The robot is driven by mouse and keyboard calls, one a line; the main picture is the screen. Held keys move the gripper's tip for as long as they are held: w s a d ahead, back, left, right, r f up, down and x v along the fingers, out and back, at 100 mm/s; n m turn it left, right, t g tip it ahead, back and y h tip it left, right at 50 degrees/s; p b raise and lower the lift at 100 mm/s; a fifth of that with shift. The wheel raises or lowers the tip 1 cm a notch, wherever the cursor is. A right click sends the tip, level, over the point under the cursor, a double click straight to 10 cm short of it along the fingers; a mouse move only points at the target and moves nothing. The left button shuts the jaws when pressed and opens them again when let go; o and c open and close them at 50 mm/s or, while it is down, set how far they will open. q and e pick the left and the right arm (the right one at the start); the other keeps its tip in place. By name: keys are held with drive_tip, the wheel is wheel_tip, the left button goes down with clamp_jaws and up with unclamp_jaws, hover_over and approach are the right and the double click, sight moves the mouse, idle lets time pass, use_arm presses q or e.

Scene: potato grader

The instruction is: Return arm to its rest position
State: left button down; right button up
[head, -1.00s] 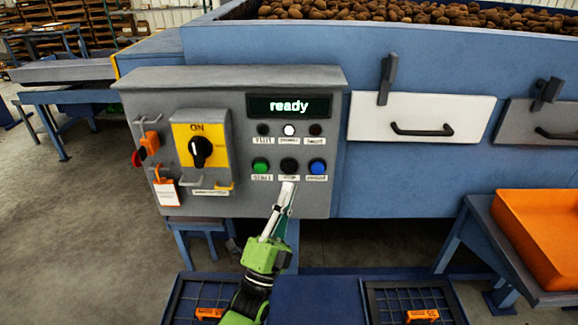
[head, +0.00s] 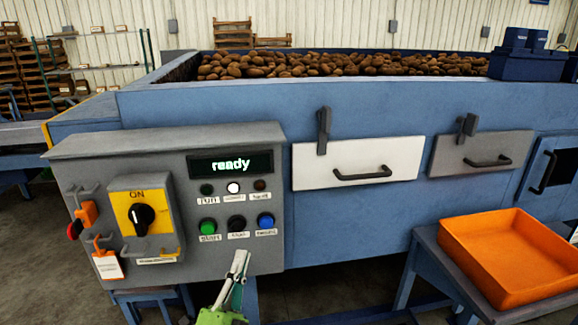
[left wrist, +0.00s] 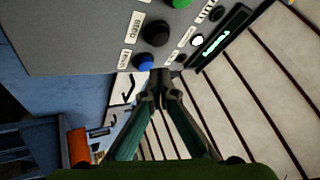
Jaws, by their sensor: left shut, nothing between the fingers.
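My left gripper (head: 240,262) is shut and empty. In the head view it stands just below the row of push buttons, in front of the lower right part of the grey control panel (head: 90,165). The panel has a green button (head: 208,226), a black button (head: 236,223) and a blue button (head: 266,220). Its display (head: 230,164) reads "ready", and the white lamp (head: 233,188) under it is lit. The rotary switch (head: 141,216) on a yellow plate points to ON. In the left wrist view the closed fingertips (left wrist: 160,85) show near the blue button (left wrist: 143,62). My right gripper is not in view.
A blue hopper full of potatoes (head: 330,66) stands behind the panel. A white drawer (head: 315,165) and a grey drawer (head: 450,158) with handles are to the right. An orange tray (head: 470,255) rests on a blue stand. An orange lock and tag (head: 108,266) hang at the panel's left.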

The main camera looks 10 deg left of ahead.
use_arm(q)
drive_tip(key=s+f+n+g+y, duration=0.1)
drive_tip(key=s+f+n+g, duration=0.4)
drive_tip(key=f, duration=0.4)
drive_tip(key=s+f+n+g, duration=0.3)
drive_tip(key=s+f+g, duration=0.1)
drive_tip(key=f+g, duration=0.35)
drive_tip(key=s+a+f+n+g+y, duration=0.1)
drive_tip(key=s+a+f+n+g, duration=0.2)
drive_tip(key=s, duration=0.8)
drive_tip(key=s+a+f+n+g+y, duration=0.1)
drive_tip(key=s+f+n+g, duration=0.3)
drive_tip(key=s, duration=0.7)
wheel_tip(320, 180, down, 24)
drive_tip(key=m+g, duration=0.1)
drive_tip(key=g, duration=0.1)
drive_tip(key=s+a+f+g+b, duration=0.1)
drive_tip(key=s+a+f, duration=0.2)
drive_tip(key=s+f, duration=1.5)
drive_tip(key=shift+s+f+m+b, duration=0.3)
drive_tip(key=shift+s+f, duration=0.05)
drive_tip(key=shift+f, duration=0.05)
